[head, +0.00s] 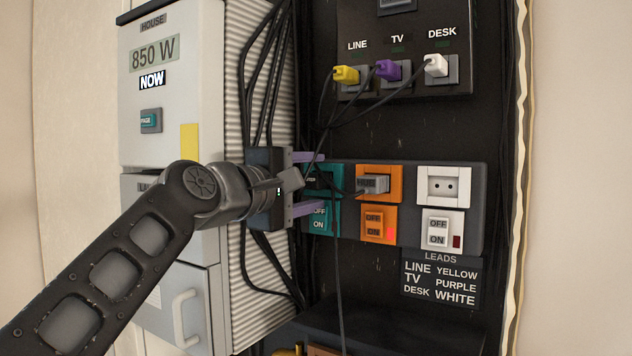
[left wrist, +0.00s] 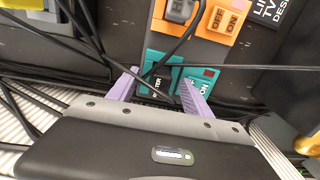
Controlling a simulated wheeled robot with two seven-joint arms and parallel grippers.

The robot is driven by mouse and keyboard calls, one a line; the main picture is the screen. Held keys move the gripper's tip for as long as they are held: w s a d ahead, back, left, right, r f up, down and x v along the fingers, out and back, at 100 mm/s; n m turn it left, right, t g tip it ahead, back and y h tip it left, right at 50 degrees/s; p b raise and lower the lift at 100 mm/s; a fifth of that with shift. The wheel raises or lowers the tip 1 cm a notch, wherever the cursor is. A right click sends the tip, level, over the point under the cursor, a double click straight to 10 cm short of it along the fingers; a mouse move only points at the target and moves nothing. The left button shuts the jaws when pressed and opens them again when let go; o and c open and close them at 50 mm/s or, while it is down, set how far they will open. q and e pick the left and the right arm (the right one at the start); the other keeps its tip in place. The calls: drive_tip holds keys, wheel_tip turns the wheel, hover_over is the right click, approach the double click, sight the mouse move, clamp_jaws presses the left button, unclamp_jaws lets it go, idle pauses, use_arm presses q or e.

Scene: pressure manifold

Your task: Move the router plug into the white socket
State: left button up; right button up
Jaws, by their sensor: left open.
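The router plug is dark and sits in the teal socket (head: 337,181), partly hidden by my left gripper in the head view. In the left wrist view the router plug (left wrist: 158,86) shows its partly readable label between the purple fingers. My left gripper (head: 309,182) is open in front of the teal socket, one finger above and one below the plug's height. In the left wrist view the gripper (left wrist: 160,84) has a finger on each side of the plug; contact cannot be told. My right gripper is not in view.
A grey plug (head: 373,184) sits in the orange socket (head: 377,170) between teal and white. Switches sit below the sockets; the orange switch (head: 378,223) has a lit red lamp. Black cables hang across the board. Yellow, purple and white plugs (head: 436,65) sit above.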

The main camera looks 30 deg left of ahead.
sight(308, 182)
use_arm(q)
drive_tip(key=shift+c, duration=0.4)
clamp_jaws()
drive_tip(key=shift+s+f, duration=0.1)
drive_tip(key=shift+s, duration=0.05)
idle(1.2)
drive_tip(key=shift+s, duration=0.2)
drive_tip(key=shift+s+b, duration=0.35)
drive_tip(key=shift+s, duration=0.65)
drive_tip(key=shift+s+d+b, duration=0.1)
drive_tip(key=shift+s+b, duration=0.55)
drive_tip(key=shift+s, duration=1.05)
